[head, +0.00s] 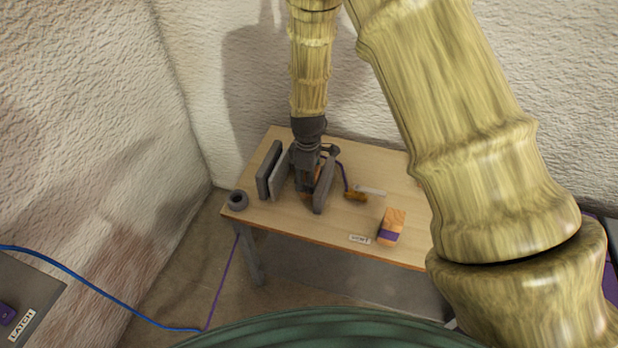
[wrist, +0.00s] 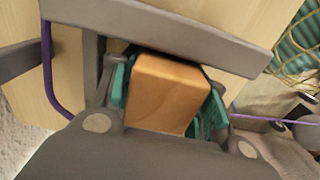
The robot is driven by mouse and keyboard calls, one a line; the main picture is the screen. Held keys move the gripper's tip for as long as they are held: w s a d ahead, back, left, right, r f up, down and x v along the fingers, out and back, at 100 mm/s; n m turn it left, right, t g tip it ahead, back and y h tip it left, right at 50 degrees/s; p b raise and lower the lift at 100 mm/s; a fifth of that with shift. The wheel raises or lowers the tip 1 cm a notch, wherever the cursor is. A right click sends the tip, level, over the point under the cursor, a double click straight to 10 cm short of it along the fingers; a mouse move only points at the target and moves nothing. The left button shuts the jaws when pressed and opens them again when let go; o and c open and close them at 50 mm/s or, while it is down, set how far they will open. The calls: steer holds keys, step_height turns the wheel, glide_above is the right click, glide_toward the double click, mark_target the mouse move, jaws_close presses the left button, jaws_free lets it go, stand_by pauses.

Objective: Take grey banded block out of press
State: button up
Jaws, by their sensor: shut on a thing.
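The press, with upright grey plates (head: 325,184), stands on the wooden table. My gripper (head: 307,182) reaches down between its plates. In the wrist view, my gripper's teal finger pads (wrist: 165,100) are shut on a plain orange-brown wooden block (wrist: 170,92). No grey band shows on the visible face of this block; its other sides are hidden. A grey press plate (wrist: 165,30) crosses the wrist view just beyond the block. I cannot tell whether the block touches that plate.
An orange block with a purple band (head: 391,227) lies at the table's front right, beside a small white label (head: 360,239). A grey ring (head: 238,200) sits at the left corner. A yellow-brown piece (head: 355,195) lies right of the press. Rough walls stand close behind and left.

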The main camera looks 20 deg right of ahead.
steer(key=shift+w+a+p, duration=0.25)
steer(key=shift+w+a, duration=0.2)
steer(key=shift+a, duration=0.2)
steer(key=shift+w+a+p, duration=0.2)
steer(key=shift+w+a, duration=0.2)
steer(key=shift+a, duration=0.2)
steer(key=o, duration=1.2)
steer(key=shift+r, duration=0.1)
step_height(320, 180, up, 12)
